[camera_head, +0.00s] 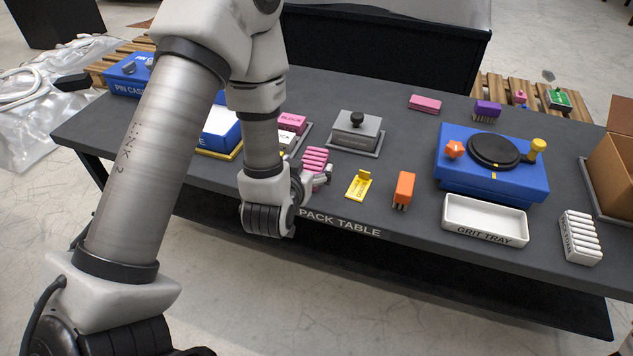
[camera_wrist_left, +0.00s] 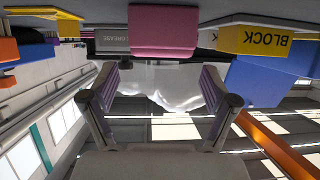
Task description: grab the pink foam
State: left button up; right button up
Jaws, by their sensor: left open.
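A pink ribbed block, likely the pink foam (camera_head: 315,157), lies on the dark table just beyond my left gripper (camera_head: 320,178). In the left wrist view a pink block (camera_wrist_left: 163,30) shows at top centre, ahead of the gap between the fingers. My left gripper (camera_wrist_left: 159,80) is open and empty, low over the table's front edge. The gripper and wrist partly cover the block's near side in the head view. Another pink block (camera_head: 425,103) lies at the back of the table. My right gripper is not in view.
A yellow stand (camera_head: 359,186) and an orange brush-like block (camera_head: 404,190) are right of the gripper. A grey grease box (camera_head: 357,133) stands behind. A blue fixture (camera_head: 490,185) and white grit tray (camera_head: 485,222) are further right. Table between these is clear.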

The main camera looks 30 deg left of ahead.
aim_at(313, 160)
pick_arm(q)
jog(key=shift+w+a+f+b, duration=0.1)
jog(key=shift+w+f+b, duration=0.15)
jog(key=shift+f+b, duration=0.35)
jog(key=shift+r, duration=0.15)
jog(key=shift+w, duration=0.25)
jog(key=b+x, duration=0.1)
jog(key=x, duration=0.3)
jog(key=shift+w+a+b, duration=0.2)
jog(key=shift+w+b, duration=0.1)
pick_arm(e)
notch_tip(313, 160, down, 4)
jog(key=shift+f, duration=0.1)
pick_arm(q)
jog(key=c, duration=0.9)
